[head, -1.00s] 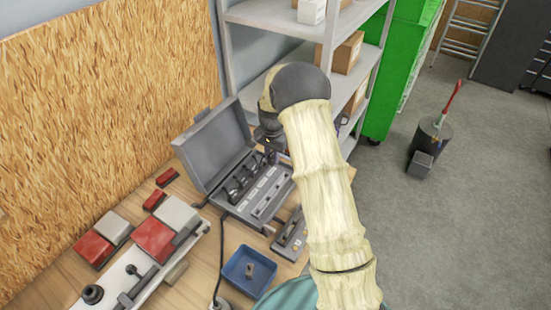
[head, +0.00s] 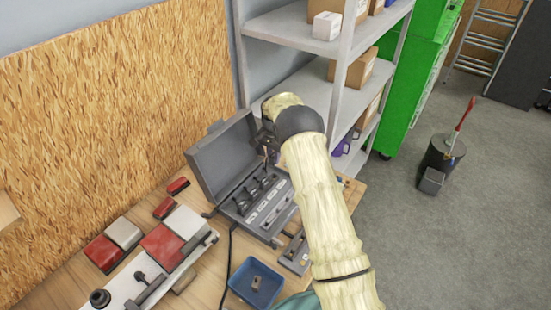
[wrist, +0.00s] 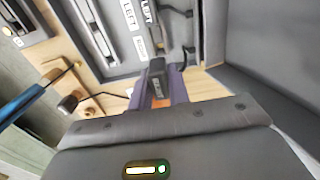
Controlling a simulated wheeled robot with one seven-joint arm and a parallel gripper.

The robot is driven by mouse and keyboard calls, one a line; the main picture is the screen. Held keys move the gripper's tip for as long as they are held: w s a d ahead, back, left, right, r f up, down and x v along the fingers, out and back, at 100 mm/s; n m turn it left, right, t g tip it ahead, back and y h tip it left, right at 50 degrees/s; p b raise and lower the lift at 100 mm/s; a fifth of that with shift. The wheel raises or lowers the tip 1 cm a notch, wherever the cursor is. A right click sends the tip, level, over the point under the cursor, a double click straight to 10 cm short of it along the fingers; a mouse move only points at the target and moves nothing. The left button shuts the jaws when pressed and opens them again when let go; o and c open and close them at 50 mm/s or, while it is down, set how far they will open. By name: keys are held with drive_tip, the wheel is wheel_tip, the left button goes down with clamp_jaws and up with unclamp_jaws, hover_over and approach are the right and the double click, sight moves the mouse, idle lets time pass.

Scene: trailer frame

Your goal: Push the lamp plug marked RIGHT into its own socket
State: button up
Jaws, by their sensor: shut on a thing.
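My gripper (wrist: 160,95) is shut on a dark plug (wrist: 156,70). The plug carries a small pale label too small to read surely. In the head view my gripper (head: 268,152) is at the right end of an open grey case (head: 205,160), partly hidden by my arm. The case holds dark pieces (head: 252,188) beside a row of white labels (head: 268,205). In the wrist view two of the labels (wrist: 130,15) read LEFT. The plug is near the case edge; contact cannot be told. I cannot make out which socket is marked RIGHT.
A grey slotted block (head: 295,252) and a blue tray (head: 255,283) with a small piece sit in front of the case. Red and white lamps (head: 165,248) lie left on the bench. A metal shelf (head: 305,90) stands behind my arm. A blue-handled tool (wrist: 25,100) lies nearby.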

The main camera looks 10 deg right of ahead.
sight(274, 165)
drive_tip(key=shift+f+b, duration=1.1)
drive_tip(key=shift+f, duration=0.7)
drive_tip(key=shift+f, duration=0.1)
drive_tip(key=shift+f+b, duration=0.3)
drive_tip(key=shift+f, duration=0.05)
drive_tip(key=shift+f, duration=0.1)
drive_tip(key=shift+f+b, duration=0.35)
drive_tip(key=shift+f, duration=0.1)
drive_tip(key=shift+f, duration=0.1)
drive_tip(key=shift+f+b, duration=0.45)
drive_tip(key=shift+f, duration=0.05)
drive_tip(key=shift+f+b, duration=0.3)
drive_tip(key=shift+f, duration=0.2)
idle(0.3)
